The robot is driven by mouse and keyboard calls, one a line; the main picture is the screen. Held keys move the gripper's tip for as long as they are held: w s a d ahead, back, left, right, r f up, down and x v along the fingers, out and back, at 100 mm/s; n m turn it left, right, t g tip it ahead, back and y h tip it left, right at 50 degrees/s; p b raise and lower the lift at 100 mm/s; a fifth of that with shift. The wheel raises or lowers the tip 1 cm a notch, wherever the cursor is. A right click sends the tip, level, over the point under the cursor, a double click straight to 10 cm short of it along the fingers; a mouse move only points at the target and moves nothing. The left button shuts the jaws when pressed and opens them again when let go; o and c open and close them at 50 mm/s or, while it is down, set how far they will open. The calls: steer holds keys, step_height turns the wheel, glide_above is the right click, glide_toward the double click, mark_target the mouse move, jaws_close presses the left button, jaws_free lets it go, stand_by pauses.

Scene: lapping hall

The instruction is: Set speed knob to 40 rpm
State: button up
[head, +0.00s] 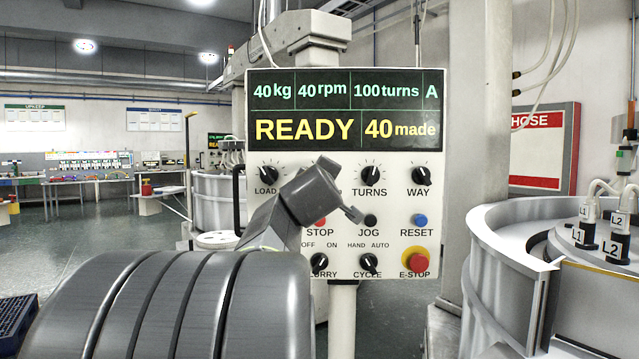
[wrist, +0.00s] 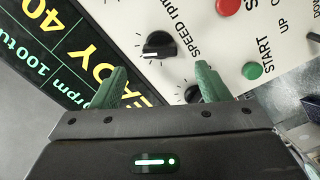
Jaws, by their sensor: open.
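The speed knob (wrist: 158,47) is black with a white mark, beside the "SPEED rpm" label in the wrist view. In the head view my arm hides it. My gripper (wrist: 158,70) is open, its two green fingers apart. The speed knob shows just beyond and between the fingertips; I see no grip on it. The display (head: 345,110) on the white control panel (head: 435,190) reads 40 kg, 40 rpm, 100 turns, A, READY and 40 made.
Another knob (wrist: 192,93) is close to one finger, partly hidden. The red stop button (wrist: 228,6) and green start button (wrist: 252,70) are nearby. The turns knob (head: 369,175), way knob (head: 421,175) and emergency stop (head: 418,262) are on the panel. A round machine (head: 500,270) stands right.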

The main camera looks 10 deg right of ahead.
steer(key=v, duration=0.5)
steer(key=shift+s+a, duration=0.15)
steer(key=shift+s, duration=0.25)
steer(key=shift+w, duration=0.15)
steer(key=p+x, duration=0.1)
steer(key=x, duration=1.2)
steer(key=shift+w, duration=0.3)
